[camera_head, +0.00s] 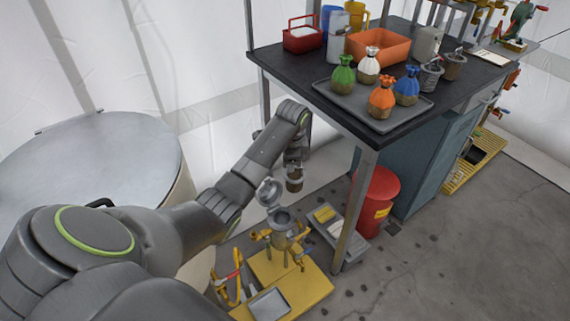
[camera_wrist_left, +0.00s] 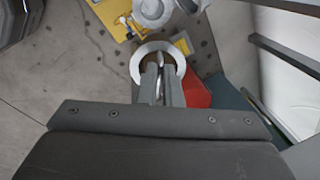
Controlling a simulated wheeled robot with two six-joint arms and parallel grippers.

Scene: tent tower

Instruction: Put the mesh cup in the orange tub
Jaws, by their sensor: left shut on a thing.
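The orange tub (camera_head: 380,47) stands on the dark table, towards its back. Two small grey cups, one (camera_head: 430,77) and another (camera_head: 455,67), stand at the table's right side; the nearer looks mesh-like. My left gripper (camera_head: 295,168) hangs low, left of the table and below its top. It is shut on a small round cup (camera_head: 294,184), grey and brownish. In the left wrist view the cup shows as a pale ring (camera_wrist_left: 138,66) with brown inside, at the fingertips. I cannot tell whether it is mesh. My right gripper is not in view.
A grey tray (camera_head: 345,99) with several tied pouches fills the table's front. A red box (camera_head: 303,38) stands at the back left. A table leg (camera_head: 355,205) and a red bin (camera_head: 377,200) stand right of my gripper. A yellow stand (camera_head: 300,288) is below.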

